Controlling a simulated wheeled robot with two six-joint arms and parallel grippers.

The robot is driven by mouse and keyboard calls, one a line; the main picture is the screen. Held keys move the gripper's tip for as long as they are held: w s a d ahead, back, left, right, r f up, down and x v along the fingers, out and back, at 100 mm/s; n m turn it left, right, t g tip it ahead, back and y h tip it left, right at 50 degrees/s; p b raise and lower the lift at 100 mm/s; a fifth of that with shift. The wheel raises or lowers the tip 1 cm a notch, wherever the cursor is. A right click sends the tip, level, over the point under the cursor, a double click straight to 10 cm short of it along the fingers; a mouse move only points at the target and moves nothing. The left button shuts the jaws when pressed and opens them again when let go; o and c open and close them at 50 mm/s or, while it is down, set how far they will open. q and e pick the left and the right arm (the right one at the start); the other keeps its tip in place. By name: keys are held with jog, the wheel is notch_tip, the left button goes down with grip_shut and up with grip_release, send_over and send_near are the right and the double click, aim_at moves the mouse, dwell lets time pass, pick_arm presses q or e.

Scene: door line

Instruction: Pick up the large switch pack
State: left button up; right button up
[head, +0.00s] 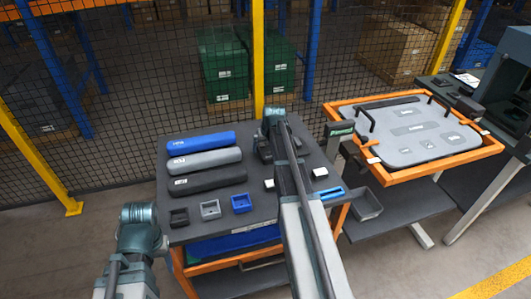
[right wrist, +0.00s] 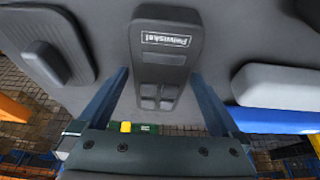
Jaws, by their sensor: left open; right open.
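The large switch pack (right wrist: 166,45) is a dark grey block with a white label and several square buttons, seen in the right wrist view. My right gripper (right wrist: 160,80) is open, with one finger on each side of the pack's button end; I cannot tell whether they touch it. In the head view, a dark pack (head: 263,150) shows beside my right arm, which hides part of the table and the right jaws. A second, dark grey pack with a single raised switch (right wrist: 45,62) lies to the left in the wrist view. My left arm shows at lower left, but its jaws do not.
The dark table (head: 255,205) holds a blue roll-shaped piece (head: 201,141), a grey one (head: 204,160), a black one (head: 208,180) and several small bins (head: 210,209). An orange-framed stand with a grey door panel (head: 415,132) stands right. A mesh fence runs behind.

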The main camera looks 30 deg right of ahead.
aim_at(266, 147)
jog(key=shift+f, duration=0.2)
dwell(0.5)
jog(key=c, duration=1.4)
jog(key=shift+r, duration=0.1)
notch_tip(266, 147, up, 10)
jog(key=p, duration=1)
jog(key=shift+r, duration=0.2)
